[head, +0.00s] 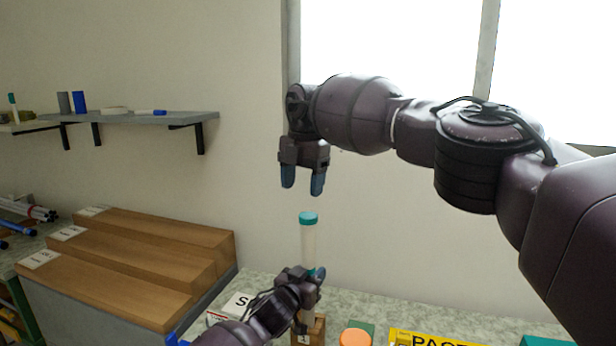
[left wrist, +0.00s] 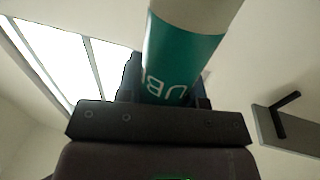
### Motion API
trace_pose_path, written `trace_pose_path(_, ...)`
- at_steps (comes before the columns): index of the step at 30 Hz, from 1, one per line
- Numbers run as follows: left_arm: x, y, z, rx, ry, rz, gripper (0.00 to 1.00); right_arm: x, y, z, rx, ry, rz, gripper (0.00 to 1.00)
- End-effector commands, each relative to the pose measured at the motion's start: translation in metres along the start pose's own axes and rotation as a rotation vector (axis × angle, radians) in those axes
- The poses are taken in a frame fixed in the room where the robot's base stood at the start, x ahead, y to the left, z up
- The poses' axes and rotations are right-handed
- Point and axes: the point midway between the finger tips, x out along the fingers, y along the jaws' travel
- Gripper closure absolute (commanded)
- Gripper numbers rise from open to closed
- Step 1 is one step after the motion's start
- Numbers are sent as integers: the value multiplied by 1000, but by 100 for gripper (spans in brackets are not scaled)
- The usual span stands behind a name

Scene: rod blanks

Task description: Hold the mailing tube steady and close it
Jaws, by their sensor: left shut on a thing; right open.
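The mailing tube (head: 309,245) is pale and stands upright, with a teal cap (head: 308,217) seated on its top end. My left gripper (head: 313,281) is shut around its lower part. In the left wrist view the tube's teal band (left wrist: 184,60) with white letters is between the fingers. The tube's lower end is hidden behind the gripper, above a small wooden block (head: 318,328). My right gripper (head: 303,186) is open and empty, fingers pointing down, a short way above the cap and apart from it.
A stepped wooden rack (head: 150,235) with white labels stands at left. An orange-topped item (head: 354,338) and a yellow lettered sign (head: 430,339) are at the front of the speckled counter (head: 255,280). A wall shelf (head: 180,118) is at the back left.

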Motion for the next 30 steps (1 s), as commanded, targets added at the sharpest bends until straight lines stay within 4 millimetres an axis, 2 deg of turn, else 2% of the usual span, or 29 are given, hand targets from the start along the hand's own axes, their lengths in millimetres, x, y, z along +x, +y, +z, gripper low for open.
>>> trace_pose_path(30, 0, 0, 0, 0, -1, 0, 100, -11, -3, 2, -1464, -6, -27, 37)
